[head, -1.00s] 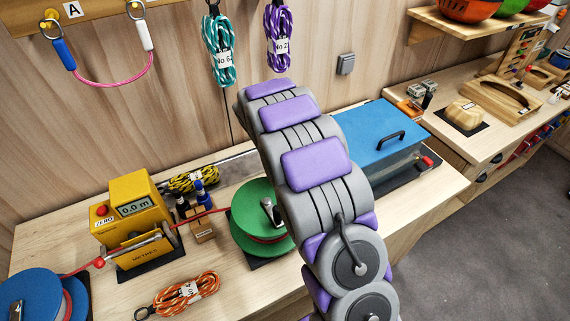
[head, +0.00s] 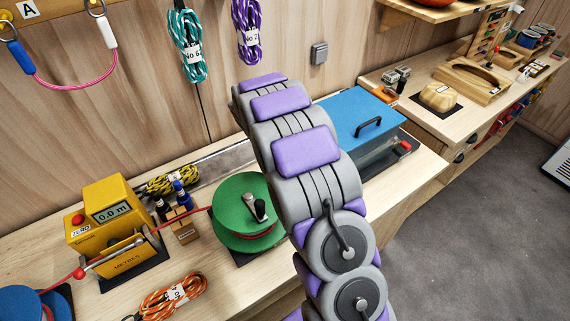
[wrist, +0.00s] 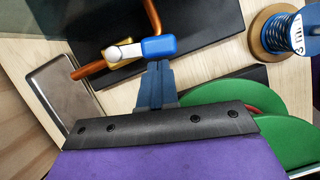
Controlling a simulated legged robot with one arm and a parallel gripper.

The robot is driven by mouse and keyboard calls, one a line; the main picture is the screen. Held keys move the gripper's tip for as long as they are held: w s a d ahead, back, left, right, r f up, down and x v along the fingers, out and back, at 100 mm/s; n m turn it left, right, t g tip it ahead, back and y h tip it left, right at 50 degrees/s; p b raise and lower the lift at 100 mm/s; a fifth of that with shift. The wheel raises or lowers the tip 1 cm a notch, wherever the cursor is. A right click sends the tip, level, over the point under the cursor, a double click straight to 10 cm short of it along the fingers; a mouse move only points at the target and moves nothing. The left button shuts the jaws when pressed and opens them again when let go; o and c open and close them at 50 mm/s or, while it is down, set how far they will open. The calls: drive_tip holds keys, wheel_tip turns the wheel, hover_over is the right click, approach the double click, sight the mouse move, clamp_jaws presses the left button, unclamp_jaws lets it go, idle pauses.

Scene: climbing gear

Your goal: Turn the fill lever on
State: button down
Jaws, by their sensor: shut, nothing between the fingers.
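The fill lever (wrist: 159,46) shows in the wrist view as a blue handle with a white arm. It lies across a copper pipe (wrist: 92,69) with a brass-coloured fitting (wrist: 119,43). My gripper (wrist: 155,66) is shut and empty, its dark blue-grey fingertips right at the lower edge of the blue handle. I cannot tell whether they touch it. Part of the pipe is hidden behind the lever. In the head view my arm's purple-and-grey links hide the gripper, and I cannot make out the lever.
A metal tray-like plate (wrist: 62,95) lies left of the pipe. A green reel (head: 240,205) and a yellow meter (head: 105,228) stand on the bench. A blue-topped box (head: 352,112) is right of my arm. A blue cord spool (wrist: 280,32) is at the wrist view's upper right.

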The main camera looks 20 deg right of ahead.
drive_tip(key=n+p, duration=0.1)
drive_tip(key=p, duration=0.1)
drive_tip(key=s+d+n+t+p, duration=0.1)
drive_tip(key=n+p, duration=0.1)
drive_tip(key=p, duration=0.1)
drive_tip(key=shift+d, duration=0.25)
drive_tip(key=shift+a, duration=0.1)
